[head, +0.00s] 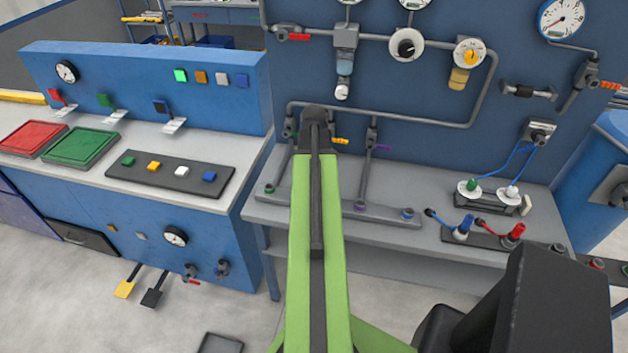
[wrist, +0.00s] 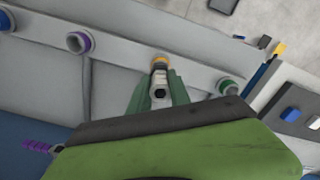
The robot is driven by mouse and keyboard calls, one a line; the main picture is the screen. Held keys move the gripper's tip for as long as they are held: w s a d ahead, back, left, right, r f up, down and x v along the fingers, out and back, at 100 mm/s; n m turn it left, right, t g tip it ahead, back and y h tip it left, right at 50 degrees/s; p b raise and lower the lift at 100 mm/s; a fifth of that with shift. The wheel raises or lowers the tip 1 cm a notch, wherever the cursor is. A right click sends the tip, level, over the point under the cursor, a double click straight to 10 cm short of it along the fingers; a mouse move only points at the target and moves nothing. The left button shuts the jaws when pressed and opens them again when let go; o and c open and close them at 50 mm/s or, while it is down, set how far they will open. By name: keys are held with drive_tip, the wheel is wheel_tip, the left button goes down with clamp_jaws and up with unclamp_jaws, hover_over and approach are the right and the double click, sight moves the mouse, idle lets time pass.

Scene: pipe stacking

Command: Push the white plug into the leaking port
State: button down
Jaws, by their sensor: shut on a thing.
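In the wrist view my gripper (wrist: 160,76) is shut, its two green fingers on either side of a pale grey-white piece, which looks like the white plug (wrist: 160,82). The piece lines up with an orange-ringed port (wrist: 160,60) on the grey manifold bar. I cannot tell whether it touches or has entered that port. A purple-ringed port (wrist: 78,42) lies to the left and a green-ringed port (wrist: 227,87) to the right. In the head view my arm hides the fingers and the plug. No leak is visible, so I cannot tell which port leaks.
In the head view the manifold bar (head: 382,215) lies along the bench, with vertical pipes (head: 367,165) rising behind it. A blue-ringed port (head: 407,213) is at its right end. A dark tray of coloured blocks (head: 215,182) stands left. A cable plug station (head: 487,202) stands right.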

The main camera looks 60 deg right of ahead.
drive_tip(key=shift+f+b, duration=1.05)
drive_tip(key=c, duration=1.1)
unclamp_jaws()
drive_tip(key=shift+r, duration=0.15)
wheel_tip(320, 180, up, 17)
drive_tip(key=p, duration=1.7)
drive_tip(key=shift+r+p, duration=0.15)
drive_tip(key=shift+p, duration=0.15)
